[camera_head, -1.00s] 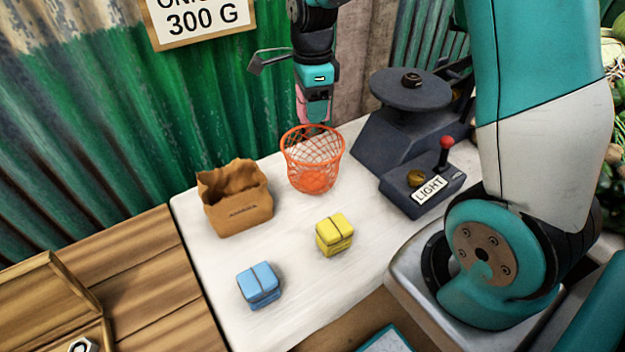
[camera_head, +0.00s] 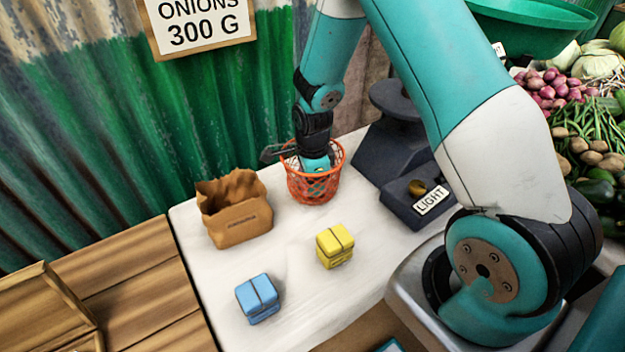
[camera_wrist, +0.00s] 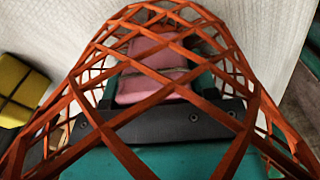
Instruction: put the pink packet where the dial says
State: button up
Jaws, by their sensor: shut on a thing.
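The pink packet (camera_wrist: 152,68) shows in the wrist view between the jaws of my gripper (camera_wrist: 155,85), seen through the orange mesh of the basket. The orange wire basket (camera_head: 299,190) stands on the white counter in the head view. My gripper (camera_head: 316,165) is down inside the basket, shut on the pink packet. In the head view the packet is hidden by the gripper and mesh. Whether the packet touches the basket's bottom I cannot tell. The dark scale (camera_head: 388,140) with a LIGHT label (camera_head: 432,200) stands to the right, and its dial face is not in view.
A brown paper bag (camera_head: 238,222) stands left of the basket. A yellow packet (camera_head: 335,246) and a blue packet (camera_head: 258,298) lie on the white counter (camera_head: 300,300) in front. An ONIONS 300 G sign (camera_head: 197,24) hangs behind. Vegetables (camera_head: 590,130) lie at the right.

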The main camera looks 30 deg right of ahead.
jog(key=o, duration=1.1)
jog(key=shift+f, duration=0.1)
jog(key=shift+c, duration=0.2)
notch_tip(320, 180, up, 12)
jog(key=shift+f, duration=0.2)
jog(key=s+a+r+n+y, duration=0.2)
jog(key=s+a+r+n, duration=0.7)
jog(key=n, duration=0.4)
jog(key=s+a+r+n+y, duration=0.1)
jog(key=s+a+r+n, duration=0.2)
jog(key=s+n, duration=0.4)
jog(key=s+a+r+n+y, duration=0.1)
jog(key=s+a+r+n, duration=0.2)
jog(key=n, duration=0.6)
jog(key=s+a, duration=0.2)
jog(key=s, duration=0.1)
jog(key=shift+s+a+r, duration=0.15)
jog(key=shift+s+r, duration=0.2)
jog(key=shift+s, duration=0.05)
